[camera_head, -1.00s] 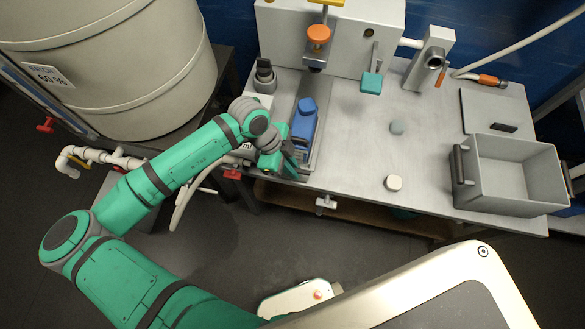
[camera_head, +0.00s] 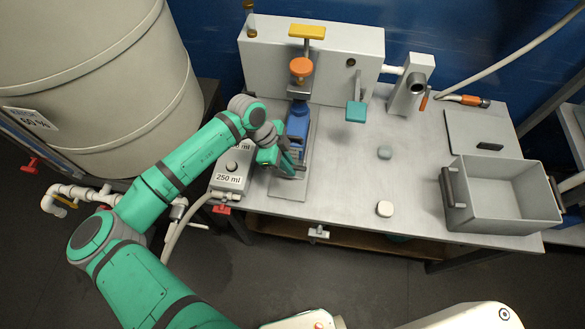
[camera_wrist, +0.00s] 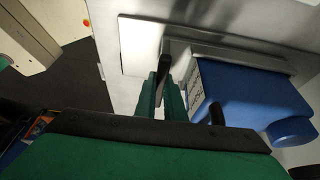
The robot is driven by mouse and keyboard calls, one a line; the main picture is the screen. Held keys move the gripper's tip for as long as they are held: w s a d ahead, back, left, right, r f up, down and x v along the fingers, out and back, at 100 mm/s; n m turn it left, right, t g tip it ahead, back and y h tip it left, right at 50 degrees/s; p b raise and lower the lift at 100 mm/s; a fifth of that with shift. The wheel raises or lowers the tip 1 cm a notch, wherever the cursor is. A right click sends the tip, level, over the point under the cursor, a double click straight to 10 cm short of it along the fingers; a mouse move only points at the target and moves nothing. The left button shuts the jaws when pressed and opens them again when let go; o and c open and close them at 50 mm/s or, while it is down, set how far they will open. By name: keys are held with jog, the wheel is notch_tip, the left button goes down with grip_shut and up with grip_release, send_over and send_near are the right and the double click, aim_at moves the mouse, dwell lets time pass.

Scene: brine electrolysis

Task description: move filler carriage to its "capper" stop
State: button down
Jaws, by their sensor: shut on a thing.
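The filler carriage on its metal rail (camera_head: 276,191) carries a blue bottle (camera_head: 297,125). The bottle stands close to or under the press with the orange knob (camera_head: 301,68) and yellow handle (camera_head: 307,31); its top is partly hidden there. My gripper (camera_head: 290,163) is at the bottle's near side, low over the rail. In the wrist view, my green fingers (camera_wrist: 163,95) are shut on a dark upright handle (camera_wrist: 165,68), with the blue bottle (camera_wrist: 245,95) just to the right. I cannot read any "capper" mark, and the carriage body is mostly hidden.
A grey box (camera_head: 230,180) marked 250 ml stands left of the rail. A grey bin (camera_head: 505,205) stands at the bench's right end. A big tank (camera_head: 100,90) is at left.

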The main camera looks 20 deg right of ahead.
jog(key=shift+s+d, duration=0.2)
jog(key=shift+d, duration=0.1)
jog(key=c, duration=1.8)
grip_release()
jog(key=shift+c, duration=0.2)
jog(key=shift+w+a, duration=0.1)
jog(key=shift+a, duration=0.1)
jog(key=shift+r, duration=0.1)
jog(key=v, duration=1)
jog(key=shift+w+a+r, duration=0.1)
jog(key=shift+a+r, duration=0.05)
jog(key=shift+r, duration=0.1)
